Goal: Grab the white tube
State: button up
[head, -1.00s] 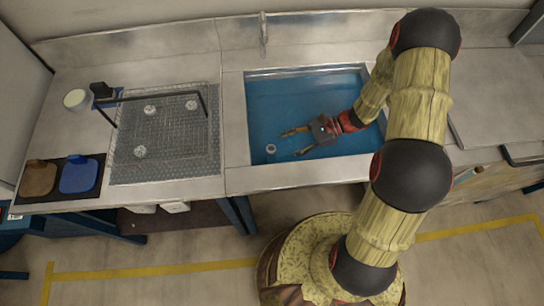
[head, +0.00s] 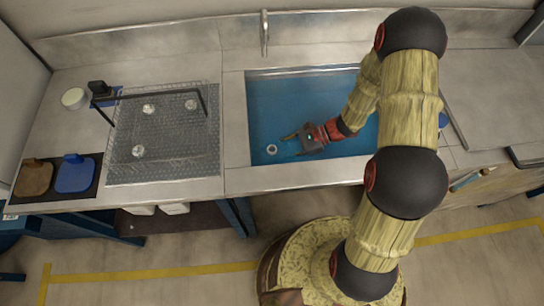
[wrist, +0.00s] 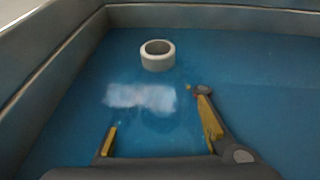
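The white tube (head: 271,148) is a short hollow ring standing on the blue floor of the sink (head: 270,100), near its front left corner. In the wrist view the white tube (wrist: 157,57) stands upright with its opening up, beyond the fingertips. My gripper (head: 290,145) is inside the sink, to the right of the tube and pointing toward it. In the wrist view my gripper (wrist: 155,118) is open, its yellow fingers wide apart with nothing between them. The tube is apart from both fingers.
The sink's metal walls (wrist: 55,65) rise left of and behind the tube. A mesh mat (head: 125,165) with several white pieces and a black frame lies to the left. Brown and blue items (head: 75,175) sit further left. A faucet (head: 264,35) stands behind the sink.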

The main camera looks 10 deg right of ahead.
jog(key=c, duration=0.6)
grip_shut()
jog(key=shift+r, duration=0.15)
